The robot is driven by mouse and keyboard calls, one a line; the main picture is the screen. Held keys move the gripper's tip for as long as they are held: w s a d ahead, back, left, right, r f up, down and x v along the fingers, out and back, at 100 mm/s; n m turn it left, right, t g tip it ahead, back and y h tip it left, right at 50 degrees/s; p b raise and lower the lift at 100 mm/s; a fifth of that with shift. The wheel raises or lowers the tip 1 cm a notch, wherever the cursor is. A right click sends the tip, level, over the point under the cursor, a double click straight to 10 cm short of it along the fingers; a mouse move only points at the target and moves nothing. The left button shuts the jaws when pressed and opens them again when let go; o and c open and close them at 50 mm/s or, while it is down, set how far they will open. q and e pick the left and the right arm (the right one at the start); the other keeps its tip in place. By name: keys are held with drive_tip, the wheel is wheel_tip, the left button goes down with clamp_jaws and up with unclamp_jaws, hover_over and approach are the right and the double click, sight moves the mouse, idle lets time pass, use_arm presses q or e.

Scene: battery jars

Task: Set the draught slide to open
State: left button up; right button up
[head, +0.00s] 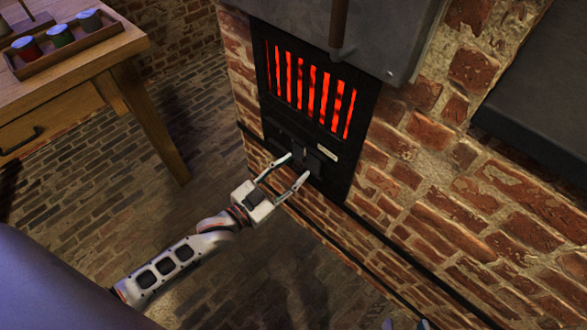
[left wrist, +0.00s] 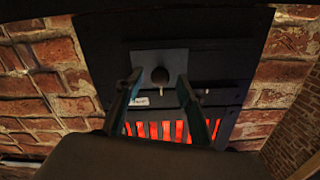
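The draught slide (head: 318,160) is a dark plate on the black stove front, just below the glowing grate. In the left wrist view the plate (left wrist: 172,56) carries a round dark knob (left wrist: 160,73). My left gripper (head: 298,166) is open in front of the slide, with its fingertips apart on either side of the knob. Whether the fingers touch the knob cannot be told. A small pale label (head: 326,152) sits beside the slide. Two separated fingertips of my right gripper (head: 405,324) show at the bottom edge; the rest of it is out of frame.
The grate (head: 310,88) glows red behind vertical bars. Brick wall (head: 430,190) surrounds the stove front, and a dark rail runs along it low down. A wooden table (head: 120,52) with a tray of coloured jars stands at upper left. Brick floor between table and stove is clear.

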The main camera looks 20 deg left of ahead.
use_arm(q)
drive_tip(key=shift+w, duration=0.15)
clamp_jaws()
drive_tip(key=w+a, duration=0.3)
drive_tip(key=a, duration=0.5)
drive_tip(key=shift+w+a, duration=0.15)
drive_tip(key=shift+a, duration=0.25)
unclamp_jaws()
drive_tip(key=shift+a, duration=0.1)
drive_tip(key=v, duration=1.2)
